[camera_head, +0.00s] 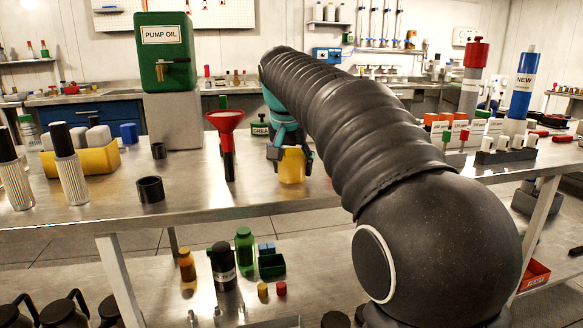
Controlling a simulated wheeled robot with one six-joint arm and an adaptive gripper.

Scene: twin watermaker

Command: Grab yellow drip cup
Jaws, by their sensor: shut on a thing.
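The yellow drip cup (291,168) is near the front middle of the metal table, to the right of the red funnel. My gripper (290,152) comes down on it from above, with dark fingers at both sides of its rim. The gripper is shut on the cup. The cup looks upright; I cannot tell whether its base touches the tabletop. My dark ribbed arm fills the right middle and hides the table behind it.
A red funnel (226,122) stands close left of the cup. Black rings (150,189), a yellow bin (82,160) and filter cartridges (70,166) stand further left. A green pump oil tank (164,50) is behind. The front table edge is near the cup.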

